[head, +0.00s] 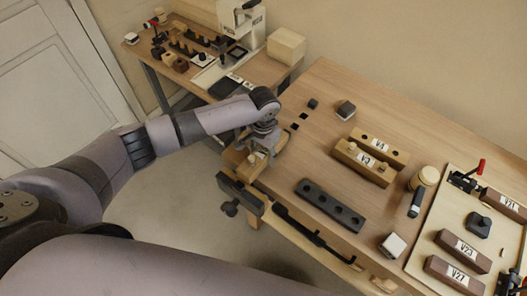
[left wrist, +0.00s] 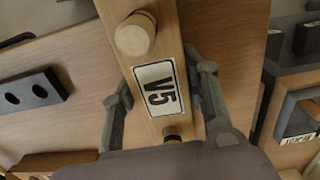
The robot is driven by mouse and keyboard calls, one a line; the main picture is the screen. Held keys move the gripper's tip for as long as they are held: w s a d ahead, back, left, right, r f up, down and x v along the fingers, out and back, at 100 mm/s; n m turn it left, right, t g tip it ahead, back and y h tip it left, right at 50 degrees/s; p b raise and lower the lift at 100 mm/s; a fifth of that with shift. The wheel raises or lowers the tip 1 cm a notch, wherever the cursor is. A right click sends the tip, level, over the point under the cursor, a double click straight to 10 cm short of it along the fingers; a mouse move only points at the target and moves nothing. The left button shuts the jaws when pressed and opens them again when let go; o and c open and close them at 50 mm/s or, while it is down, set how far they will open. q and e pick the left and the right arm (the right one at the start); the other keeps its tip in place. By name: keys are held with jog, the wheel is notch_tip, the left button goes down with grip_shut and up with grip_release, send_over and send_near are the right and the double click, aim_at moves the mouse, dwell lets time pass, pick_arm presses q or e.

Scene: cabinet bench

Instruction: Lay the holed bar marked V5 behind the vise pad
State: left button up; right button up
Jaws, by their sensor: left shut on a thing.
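My left gripper (head: 262,143) is at the near left corner of the bench, above the front vise (head: 240,194). It is shut on the holed bar marked V5 (left wrist: 162,50), a pale wooden bar with a round peg (left wrist: 135,35) and a dark hole partly hidden by the gripper. In the left wrist view the fingers (left wrist: 165,85) lie along both sides of the bar at its V5 label. In the head view the bar (head: 241,163) is partly covered by the gripper; whether it touches the bench or vise I cannot tell. My right gripper is not in view.
On the bench (head: 330,100) lie bars V4 (head: 378,147) and V3 (head: 362,162), a dark holed bar (head: 331,205) and small blocks. A pale tray (head: 425,235) with more bars is at right. A second table (head: 195,70) stands at the back. The bench's far left has free room.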

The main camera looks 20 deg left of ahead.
pick_arm(q)
jog(key=shift+f, duration=0.8)
dwell(0.6)
jog(key=shift+f+p, duration=0.15)
jog(key=shift+p, duration=0.2)
dwell(0.5)
jog(key=o, duration=1.5)
jog(key=shift+o, duration=0.6)
